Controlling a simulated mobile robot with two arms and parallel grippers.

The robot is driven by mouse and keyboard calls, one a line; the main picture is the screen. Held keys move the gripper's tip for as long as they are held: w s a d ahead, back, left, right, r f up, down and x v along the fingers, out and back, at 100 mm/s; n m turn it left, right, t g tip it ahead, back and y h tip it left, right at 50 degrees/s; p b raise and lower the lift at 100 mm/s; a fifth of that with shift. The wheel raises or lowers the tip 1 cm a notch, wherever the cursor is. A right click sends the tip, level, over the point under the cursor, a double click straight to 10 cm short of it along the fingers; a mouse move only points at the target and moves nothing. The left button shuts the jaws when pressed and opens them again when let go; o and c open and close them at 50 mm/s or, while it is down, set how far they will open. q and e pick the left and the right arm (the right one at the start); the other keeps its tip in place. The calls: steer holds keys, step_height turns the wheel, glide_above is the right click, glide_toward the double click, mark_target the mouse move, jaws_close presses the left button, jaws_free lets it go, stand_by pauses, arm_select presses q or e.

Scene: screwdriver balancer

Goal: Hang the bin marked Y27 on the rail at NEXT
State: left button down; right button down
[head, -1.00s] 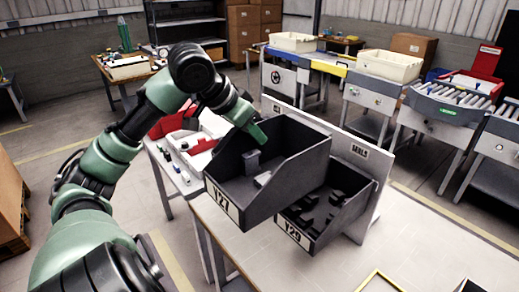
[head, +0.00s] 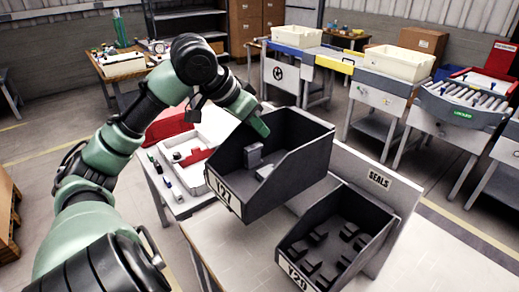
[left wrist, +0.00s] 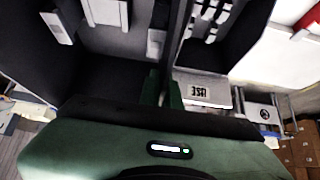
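The dark grey bin marked Y27 (head: 290,172) hangs in the air in the head view, its label facing the lower left, with a few grey parts inside. My left gripper (head: 262,127) is shut on its far wall. In the left wrist view the green fingers (left wrist: 163,88) pinch the wall, with the bin's inside (left wrist: 110,45) at left. No NEXT label is readable, and the held bin hides part of the panel. My right gripper is not in view.
A white tray (head: 197,183) with red and small items lies behind at left. The pale tabletop (head: 215,235) below Y27 is clear.

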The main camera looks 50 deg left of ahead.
arm_select(q)
step_height(320, 180, down, 3)
steer(key=shift+d+r+b, duration=0.1)
steer(key=shift+b, duration=1.05)
step_height(320, 180, down, 10)
steer(key=f+b, duration=0.1)
steer(key=b, duration=0.7)
steer(key=w+f+p, duration=0.3)
steer(key=w+p, duration=0.1)
steer(key=w, duration=0.3)
steer(key=shift+d, duration=0.2)
steer(key=shift+f+p, duration=0.2)
steer(key=shift+p, duration=0.15)
steer(key=c, duration=1.6)
jaws_free()
steer(key=shift+s, duration=0.1)
